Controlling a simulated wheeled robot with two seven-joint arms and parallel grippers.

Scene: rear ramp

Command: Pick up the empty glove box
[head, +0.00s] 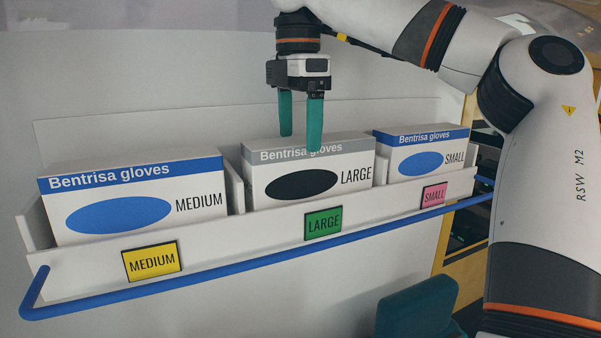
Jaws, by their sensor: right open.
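Three Bentrisa glove boxes stand in a white wall rack. The medium box (110,207) with a blue oval is at the left. The large box (262,186) with a grey band and a black oval is in the middle. The small box (393,160) with a blue oval is at the right. I cannot tell from here which box is empty. My right gripper (301,143) points down with teal fingers apart and nothing between them. Its fingers are at the large box's top, the nearer one overlapping the upper front edge in view; contact is unclear. My left gripper is not in view.
The rack (85,277) has dividers between boxes and yellow, green and pink size labels on its front. A blue rail (200,276) runs along the front. A teal seat-like object (417,312) is below right. Free space lies above the boxes.

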